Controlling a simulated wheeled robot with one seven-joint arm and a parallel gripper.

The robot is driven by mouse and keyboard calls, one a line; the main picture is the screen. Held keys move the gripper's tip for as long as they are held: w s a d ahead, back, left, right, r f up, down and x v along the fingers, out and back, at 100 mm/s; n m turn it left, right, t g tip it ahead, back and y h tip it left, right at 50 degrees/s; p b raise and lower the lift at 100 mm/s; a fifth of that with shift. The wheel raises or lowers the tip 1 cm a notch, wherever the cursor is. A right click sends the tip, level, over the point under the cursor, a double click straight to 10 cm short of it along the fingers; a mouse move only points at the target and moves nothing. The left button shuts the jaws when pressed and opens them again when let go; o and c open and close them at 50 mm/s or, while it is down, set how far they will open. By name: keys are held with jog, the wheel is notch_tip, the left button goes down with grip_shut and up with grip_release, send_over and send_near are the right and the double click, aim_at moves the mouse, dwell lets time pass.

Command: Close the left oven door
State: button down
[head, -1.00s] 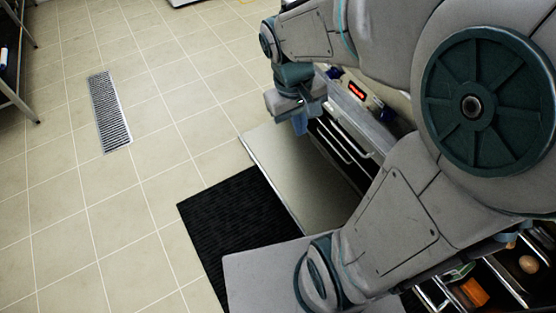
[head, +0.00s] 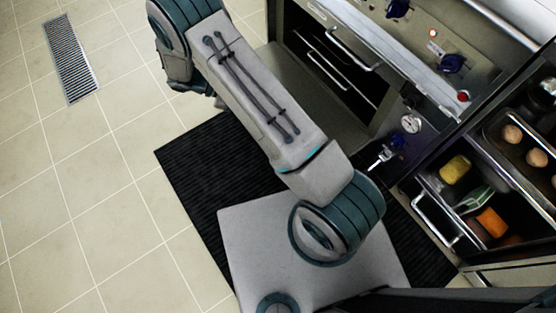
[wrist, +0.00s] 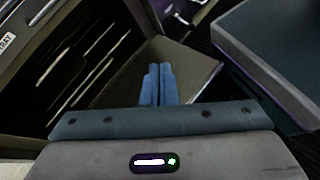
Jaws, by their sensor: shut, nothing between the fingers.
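The left oven door (head: 308,104) is folded down flat in front of the left oven (head: 330,62), so the dark interior with its racks shows. My arm crosses over the door and hides part of it in the head view. In the wrist view the open door (wrist: 190,68) lies beyond the fingers as a grey-brown panel, with the oven interior on the left. My gripper (wrist: 158,72) is shut and empty, its two blue fingers side by side. The fingertips overlap the door in the picture; I cannot tell whether they touch it. In the head view the fingers are not clear.
A black floor mat (head: 195,160) lies under my base. To the right, an open drawer (head: 432,218) holds a yellow item and an orange one, and a tray (head: 499,128) holds round brown items. Tiled floor on the left is clear around a drain grate (head: 70,60).

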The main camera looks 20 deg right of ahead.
jog(key=s+f+n+t+h+b, duration=0.25)
jog(key=f+n+b, duration=0.2)
jog(key=f, duration=0.95)
jog(key=s+a+f+n+t+h+b, duration=0.1)
jog(key=f+n+t+h+b, duration=0.3)
jog(key=f, duration=0.9)
jog(key=s+f+n+t+h+b, duration=0.15)
jog(key=f+t+b, duration=0.35)
jog(key=f, duration=0.9)
jog(key=w+d+r+g+b, duration=0.1)
jog(key=w+d+r+b, duration=0.1)
jog(key=d, duration=0.6)
jog(key=shift+w+d+r+n, duration=0.15)
jog(key=shift+w+n, duration=0.15)
jog(key=shift+n, duration=0.1)
